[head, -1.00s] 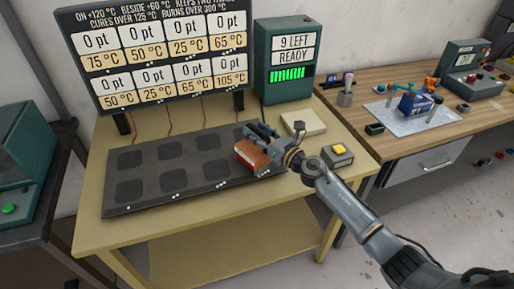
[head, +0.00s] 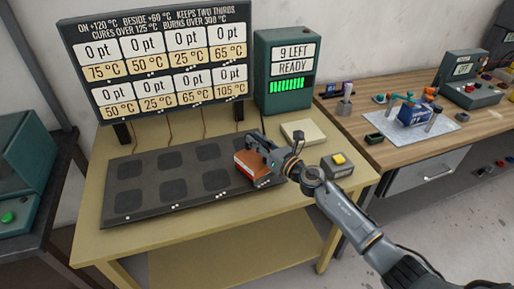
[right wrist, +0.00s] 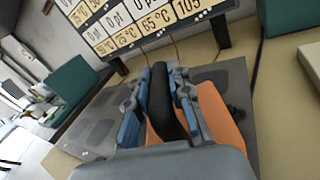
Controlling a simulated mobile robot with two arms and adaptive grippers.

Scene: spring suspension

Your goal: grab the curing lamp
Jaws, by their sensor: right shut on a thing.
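The curing lamp looks like an orange block (head: 249,166) with a dark handle, at the right end of the dark pad board (head: 130,212). In the right wrist view its orange body (right wrist: 222,118) shows behind the fingers, and its black handle (right wrist: 160,95) stands between them. My right gripper (head: 262,147) is shut on the handle from above. I cannot tell whether the lamp rests on the board or is slightly raised. My left gripper is not in view.
A scoreboard (head: 160,60) and a green box reading "9 LEFT READY" (head: 286,70) stand at the back. A pale slab (head: 304,131) and a yellow-button box (head: 337,165) sit right of the lamp. A wooden bench (head: 400,155) with small parts stands further right.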

